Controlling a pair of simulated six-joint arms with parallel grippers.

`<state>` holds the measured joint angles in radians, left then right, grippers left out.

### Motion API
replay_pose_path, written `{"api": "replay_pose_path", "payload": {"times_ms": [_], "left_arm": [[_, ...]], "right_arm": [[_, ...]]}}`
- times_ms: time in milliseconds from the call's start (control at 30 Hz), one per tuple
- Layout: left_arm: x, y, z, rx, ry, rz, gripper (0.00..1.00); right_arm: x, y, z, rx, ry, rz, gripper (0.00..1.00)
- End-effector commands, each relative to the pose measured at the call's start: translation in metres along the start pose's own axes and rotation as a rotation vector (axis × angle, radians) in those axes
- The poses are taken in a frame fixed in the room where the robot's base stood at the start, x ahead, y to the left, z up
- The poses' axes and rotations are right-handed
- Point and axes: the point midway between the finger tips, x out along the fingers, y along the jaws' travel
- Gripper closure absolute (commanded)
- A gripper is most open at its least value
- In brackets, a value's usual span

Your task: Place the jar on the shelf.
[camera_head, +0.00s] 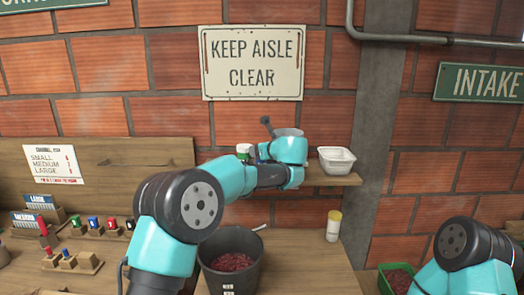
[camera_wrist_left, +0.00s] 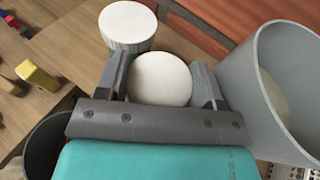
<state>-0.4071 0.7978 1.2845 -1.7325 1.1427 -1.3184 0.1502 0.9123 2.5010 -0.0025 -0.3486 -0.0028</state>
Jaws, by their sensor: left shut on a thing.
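My left gripper (camera_wrist_left: 160,82) is shut on a white-lidded jar (camera_wrist_left: 160,75), one finger on each side of it. In the head view my left arm reaches to the wall shelf (camera_head: 345,181), and its wrist hides the held jar and the fingertips. I cannot tell whether the held jar touches the shelf. Another white-lidded jar (camera_head: 243,149) with a green label stands at the shelf's left end; it also shows just beyond the held jar in the left wrist view (camera_wrist_left: 127,25). My right gripper is out of view; only its arm shows at lower right.
A grey cup (camera_wrist_left: 270,115) stands close beside the right finger. A white tub (camera_head: 337,160) sits on the shelf's right part. A green crate (camera_head: 397,281) is at lower right.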

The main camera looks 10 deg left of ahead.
Motion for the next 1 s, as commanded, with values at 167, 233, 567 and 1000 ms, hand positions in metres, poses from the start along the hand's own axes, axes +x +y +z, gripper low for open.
{"api": "replay_pose_path", "payload": {"times_ms": [167,233,567,1000], "left_arm": [[0.001,0.000,-0.002,0.000,0.000,0.000,0.75],[0.001,0.000,-0.002,-0.001,0.000,0.000,0.35],[0.000,0.000,-0.001,0.000,0.000,0.000,0.28],[-0.050,-0.001,0.001,0.001,0.000,-0.003,0.28]], "right_arm": [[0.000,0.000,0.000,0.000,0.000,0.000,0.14],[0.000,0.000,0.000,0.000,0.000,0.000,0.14],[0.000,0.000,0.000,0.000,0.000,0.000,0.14],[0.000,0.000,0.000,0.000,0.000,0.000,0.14]]}}
